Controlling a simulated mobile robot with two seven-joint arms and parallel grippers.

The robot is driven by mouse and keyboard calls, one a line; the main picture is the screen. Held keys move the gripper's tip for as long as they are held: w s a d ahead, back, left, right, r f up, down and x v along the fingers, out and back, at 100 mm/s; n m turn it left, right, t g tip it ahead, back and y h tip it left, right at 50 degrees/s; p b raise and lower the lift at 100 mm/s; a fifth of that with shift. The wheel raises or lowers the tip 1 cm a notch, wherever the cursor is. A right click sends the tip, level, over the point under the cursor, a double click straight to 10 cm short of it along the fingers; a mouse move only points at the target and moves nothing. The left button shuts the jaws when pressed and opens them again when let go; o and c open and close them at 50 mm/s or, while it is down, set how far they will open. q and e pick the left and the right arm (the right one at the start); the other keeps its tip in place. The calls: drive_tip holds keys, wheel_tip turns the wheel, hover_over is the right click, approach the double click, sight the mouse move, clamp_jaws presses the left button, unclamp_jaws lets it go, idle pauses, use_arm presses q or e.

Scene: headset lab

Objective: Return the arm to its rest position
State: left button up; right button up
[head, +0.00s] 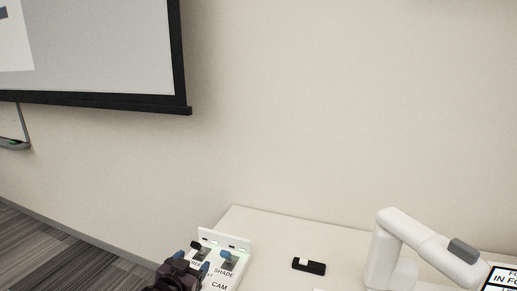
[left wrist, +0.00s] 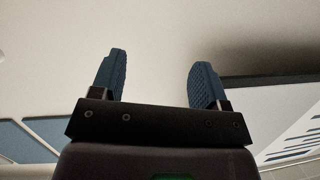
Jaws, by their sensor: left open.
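My left gripper (head: 200,260) shows at the bottom of the head view, in front of a white control panel. Its dark body is partly cut off by the lower edge, and it covers part of the panel. In the left wrist view its two dark blue ridged fingers (left wrist: 160,70) stand wide apart with nothing between them. Behind them are pale wall and the screen's dark border. My right gripper is not in view.
The white panel (head: 218,283) has small levers and the labels SHADE and CAM. A small black-and-white object (head: 315,268) lies on the white table (head: 268,238). A white jointed arm device (head: 412,234) stands at right, beside a display (head: 502,281). A projection screen (head: 110,50) hangs at upper left.

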use_arm(q)
drive_tip(key=s+a+f+n+g+y, duration=0.1)
drive_tip(key=s+a+f, duration=0.2)
drive_tip(key=s, duration=0.7)
drive_tip(key=s+a+f+n+g+y, duration=0.1)
drive_tip(key=s+a+f, duration=0.2)
drive_tip(key=s+f, duration=0.5)
drive_tip(key=s+a+f+n+g+y, duration=0.1)
drive_tip(key=s+a+f, duration=0.3)
drive_tip(key=s, duration=0.8)
drive_tip(key=shift+f+n+y, duration=0.5)
drive_tip(key=shift+f, duration=0.45)
drive_tip(key=shift+s, duration=0.1)
